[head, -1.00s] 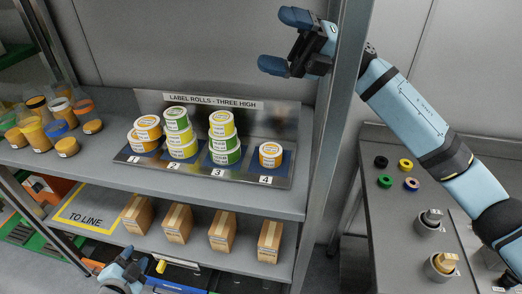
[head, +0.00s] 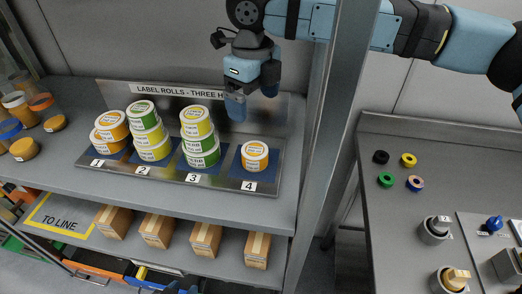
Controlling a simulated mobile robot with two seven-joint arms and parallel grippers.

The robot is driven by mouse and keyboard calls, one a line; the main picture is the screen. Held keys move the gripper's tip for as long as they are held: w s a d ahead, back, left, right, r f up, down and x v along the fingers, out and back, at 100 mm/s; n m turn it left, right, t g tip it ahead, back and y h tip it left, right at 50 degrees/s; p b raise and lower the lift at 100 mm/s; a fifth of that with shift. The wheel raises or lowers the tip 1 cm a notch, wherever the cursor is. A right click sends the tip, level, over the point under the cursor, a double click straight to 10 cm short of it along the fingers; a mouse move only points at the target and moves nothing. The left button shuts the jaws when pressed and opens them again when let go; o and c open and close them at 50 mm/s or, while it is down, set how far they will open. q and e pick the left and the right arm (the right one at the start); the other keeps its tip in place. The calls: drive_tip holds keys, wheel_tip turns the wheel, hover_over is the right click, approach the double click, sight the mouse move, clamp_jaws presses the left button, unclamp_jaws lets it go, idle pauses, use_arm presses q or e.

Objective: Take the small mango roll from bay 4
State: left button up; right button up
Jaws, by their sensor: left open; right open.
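The small mango roll (head: 255,157), white-topped with an orange label, stands alone on the blue pad of bay 4 at the right end of the label-roll rack (head: 215,183). My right gripper (head: 252,100) is open and empty, fingers pointing down, above the roll and apart from it. Its fingers cover part of the rack's sign. A small blue piece of my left gripper (head: 180,287) shows at the bottom edge, far below the rack; its fingers are hard to make out.
Bay 1 holds orange-labelled rolls (head: 111,127); bays 2 and 3 hold taller green and yellow stacks (head: 150,132) (head: 198,136). A grey post (head: 325,130) stands right of the rack. Cartons (head: 206,239) line the lower shelf. Coloured rings (head: 408,160) lie on the right bench.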

sight(254, 149)
wheel_tip(254, 149, down, 13)
drive_tip(key=shift+s+a+f+p, duration=0.15)
drive_tip(key=shift+f+p, duration=0.05)
drive_tip(key=shift+p, duration=0.2)
drive_tip(key=c, duration=1.1)
drive_tip(key=shift+o, duration=0.2)
drive_tip(key=shift+r, duration=0.1)
